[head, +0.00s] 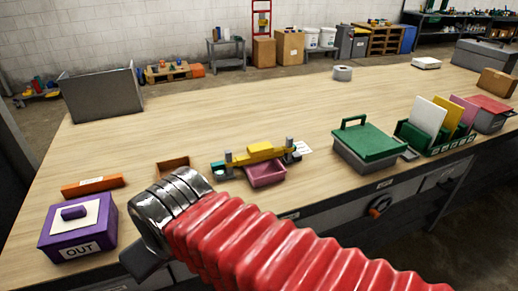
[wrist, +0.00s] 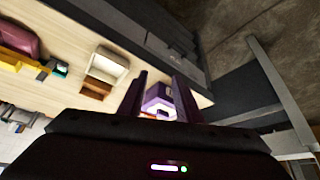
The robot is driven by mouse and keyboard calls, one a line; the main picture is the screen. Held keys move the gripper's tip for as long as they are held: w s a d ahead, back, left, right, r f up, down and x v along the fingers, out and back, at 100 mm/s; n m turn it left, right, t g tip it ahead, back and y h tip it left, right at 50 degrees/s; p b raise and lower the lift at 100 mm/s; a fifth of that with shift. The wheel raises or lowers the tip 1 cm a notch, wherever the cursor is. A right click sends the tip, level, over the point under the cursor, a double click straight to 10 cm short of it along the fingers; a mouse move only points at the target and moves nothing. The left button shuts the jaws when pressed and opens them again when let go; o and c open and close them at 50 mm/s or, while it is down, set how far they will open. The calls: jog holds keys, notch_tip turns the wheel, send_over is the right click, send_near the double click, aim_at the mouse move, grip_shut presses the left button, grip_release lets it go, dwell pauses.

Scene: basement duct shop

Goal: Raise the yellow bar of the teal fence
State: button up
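The teal fence (head: 234,166) stands on the workbench near its front edge, with a grey post towards each end. Its yellow bar (head: 260,153) lies low along it between the posts. A pink bin (head: 266,175) sits against the fence's near side. In the wrist view the yellow bar (wrist: 12,60), a teal end of the fence (wrist: 61,69) and the pink bin (wrist: 18,38) show at the left edge, partly cut off. My gripper (wrist: 160,76) is open and empty, left of the fence in the head view, where its fingers are hard to make out.
A purple OUT box (head: 77,229), an orange block (head: 92,185) and a small wooden tray (head: 173,165) lie left of the fence. A green-lidded box (head: 366,142) and a green rack (head: 452,143) stand right. The bench behind the fence is clear.

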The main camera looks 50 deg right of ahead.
jog(key=shift+o, duration=1.4)
jog(key=shift+w+d, duration=0.15)
jog(key=shift+w, duration=0.05)
jog(key=o, duration=0.9)
jog(key=w+d+m+t+h, duration=0.1)
jog(key=w+d+m+h, duration=0.1)
jog(key=w+d, duration=0.8)
jog(key=d+h, duration=0.1)
jog(key=d, duration=0.2)
jog(key=shift+d+r+m+t, duration=0.25)
jog(key=shift+m+t, duration=0.05)
jog(key=shift+m, duration=0.1)
jog(key=o, duration=0.5)
jog(key=w+d+h, duration=0.1)
jog(key=w+d, duration=0.1)
jog(key=d, duration=0.6)
jog(key=w+d+f+m+t+h, duration=0.1)
jog(key=w+d+h, duration=0.1)
jog(key=d, duration=0.5)
jog(key=shift+w+d+f+m, duration=0.3)
jog(key=shift+w+d, duration=0.05)
jog(key=shift+w, duration=0.35)
jog(key=m+t, duration=0.2)
jog(key=t, duration=0.2)
send_near(262, 149)
jog(key=shift+s+a+r+h, duration=0.3)
jog(key=shift+s+a+h, duration=0.15)
jog(key=shift+a, duration=0.2)
